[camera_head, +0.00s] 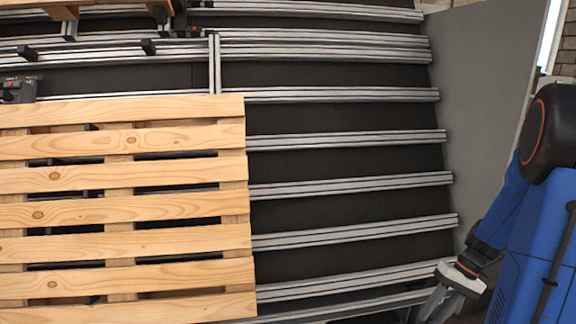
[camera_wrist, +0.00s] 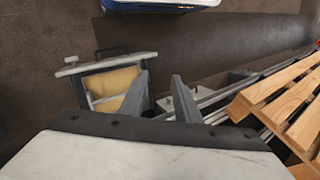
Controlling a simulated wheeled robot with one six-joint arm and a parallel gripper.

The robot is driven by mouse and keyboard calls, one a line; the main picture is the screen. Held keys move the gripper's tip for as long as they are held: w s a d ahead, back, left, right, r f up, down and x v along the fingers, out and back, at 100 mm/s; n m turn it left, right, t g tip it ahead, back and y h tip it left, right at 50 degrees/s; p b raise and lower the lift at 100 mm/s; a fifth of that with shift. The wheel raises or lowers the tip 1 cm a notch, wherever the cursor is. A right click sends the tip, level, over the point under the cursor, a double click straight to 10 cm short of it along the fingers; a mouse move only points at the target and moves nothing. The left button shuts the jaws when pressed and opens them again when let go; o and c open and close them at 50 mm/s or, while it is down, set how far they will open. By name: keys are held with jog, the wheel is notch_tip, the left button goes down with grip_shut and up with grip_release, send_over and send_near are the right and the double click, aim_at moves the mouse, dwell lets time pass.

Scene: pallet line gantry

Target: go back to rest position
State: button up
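My gripper (camera_wrist: 160,82) shows in the wrist view as two grey fingers standing apart, with nothing between them. In the head view, my gripper (camera_head: 438,300) is at the lower right, below my blue arm, and points down. It is to the right of the wooden pallet and apart from it. Its fingertips are too small or cut off there to judge.
A slatted wooden pallet (camera_head: 125,210) lies on metal rails (camera_head: 350,186) at left. A grey panel (camera_head: 485,90) stands at right. The wrist view shows a grey frame with a tan panel (camera_wrist: 112,84) beyond the fingers and a blue-white object (camera_wrist: 165,4) at the top.

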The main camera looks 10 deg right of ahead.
jog(key=s+a+r+n+t+h, duration=0.1)
jog(key=s+a+r+t+h, duration=0.1)
jog(key=s+a+r, duration=0.4)
jog(key=s+a+r+n+t+h, duration=0.1)
jog(key=s+a+r+t+h, duration=0.2)
jog(key=a+r, duration=0.9)
jog(key=s+a+t, duration=0.1)
jog(key=s, duration=0.2)
jog(key=shift+s+a+n+h, duration=0.3)
jog(key=shift+s, duration=0.05)
